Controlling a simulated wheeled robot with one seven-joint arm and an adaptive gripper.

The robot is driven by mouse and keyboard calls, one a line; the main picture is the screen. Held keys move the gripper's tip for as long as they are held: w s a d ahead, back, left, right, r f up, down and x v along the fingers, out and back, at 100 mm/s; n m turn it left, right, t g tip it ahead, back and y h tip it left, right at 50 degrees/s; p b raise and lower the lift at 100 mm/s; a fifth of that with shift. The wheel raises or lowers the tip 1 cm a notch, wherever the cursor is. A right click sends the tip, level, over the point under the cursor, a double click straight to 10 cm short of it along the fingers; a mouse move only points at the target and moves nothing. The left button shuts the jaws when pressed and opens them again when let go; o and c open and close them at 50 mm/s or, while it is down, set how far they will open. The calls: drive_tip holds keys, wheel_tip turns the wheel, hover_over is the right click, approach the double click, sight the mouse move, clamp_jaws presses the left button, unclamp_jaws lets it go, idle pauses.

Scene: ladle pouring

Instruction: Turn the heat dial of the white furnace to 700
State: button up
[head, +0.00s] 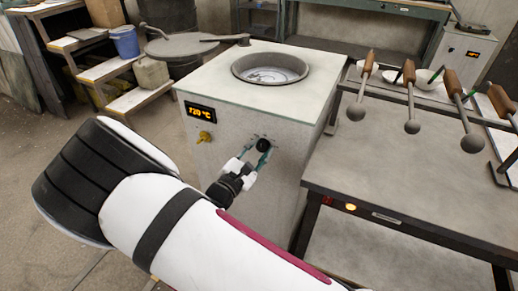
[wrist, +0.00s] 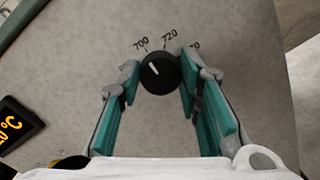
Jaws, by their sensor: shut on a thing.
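The white furnace (head: 225,105) stands in the middle of the head view, with a round open crucible mouth (head: 270,68) on top. Its black round heat dial (head: 263,145) is on the front face; it also shows in the wrist view (wrist: 160,75). The labels 700 and 720 are above the dial; a third is partly hidden by the right finger. The dial's white mark points up and left, on the 700 side. An orange display (head: 201,112) seems to read 720 °C. My gripper (head: 258,154) is shut on the dial, one teal-padded finger on each side.
A yellow knob (head: 205,136) sits below the display. To the right is a metal table (head: 400,180) with a rack of several wooden-handled ladles (head: 412,100). Behind stand steps (head: 135,98) with a blue bucket (head: 124,42).

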drive_tip(key=o, duration=1.1)
drive_tip(key=shift+o, duration=0.2)
drive_tip(key=v, duration=1.2)
